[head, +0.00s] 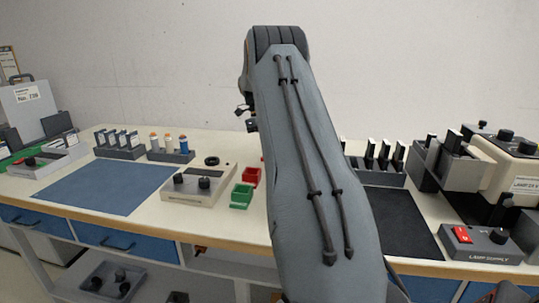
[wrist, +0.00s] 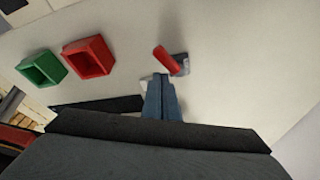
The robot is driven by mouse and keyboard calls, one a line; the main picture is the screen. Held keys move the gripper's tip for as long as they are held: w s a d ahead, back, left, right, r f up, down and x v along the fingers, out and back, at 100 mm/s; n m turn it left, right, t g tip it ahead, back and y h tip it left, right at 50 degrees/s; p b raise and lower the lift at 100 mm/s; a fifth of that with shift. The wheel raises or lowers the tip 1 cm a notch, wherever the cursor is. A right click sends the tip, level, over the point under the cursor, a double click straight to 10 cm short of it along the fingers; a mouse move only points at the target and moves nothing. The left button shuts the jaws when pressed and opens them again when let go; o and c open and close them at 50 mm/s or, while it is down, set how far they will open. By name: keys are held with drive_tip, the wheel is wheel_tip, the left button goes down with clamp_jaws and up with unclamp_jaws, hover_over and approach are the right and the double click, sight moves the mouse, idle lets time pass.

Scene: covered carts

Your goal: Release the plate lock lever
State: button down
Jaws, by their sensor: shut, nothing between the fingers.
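In the wrist view, a short red lever (wrist: 166,59) sits on a small grey mount (wrist: 181,67) on the pale bench top. It appears to be the plate lock lever and leans towards the upper left of the picture. My gripper (wrist: 161,79) is shut and empty, its blue-grey fingertips just below the lever in the picture. I cannot tell whether they touch it. A pale piece beside the fingers is mostly hidden. In the head view my arm hides the gripper and the lever.
A red bin (wrist: 88,57) and a green bin (wrist: 42,68) stand left of the lever. In the head view, a control box with black knobs (head: 199,186) and a blue mat (head: 106,186) lie left. A black mat (head: 400,222) and lamp supply box (head: 482,244) are right.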

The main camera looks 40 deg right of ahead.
drive_tip(key=shift+s+a, duration=0.3)
drive_tip(key=shift+s, duration=0.1)
drive_tip(key=s, duration=0.1)
drive_tip(key=s+p, duration=0.1)
drive_tip(key=shift+s+a+r, duration=0.1)
drive_tip(key=shift+s+a, duration=0.25)
drive_tip(key=shift+a, duration=0.05)
drive_tip(key=shift+d+r, duration=0.1)
drive_tip(key=shift+r, duration=0.2)
drive_tip(key=d+b+v, duration=0.1)
drive_tip(key=b+v, duration=0.1)
drive_tip(key=v, duration=0.7)
drive_tip(key=shift+d, duration=0.4)
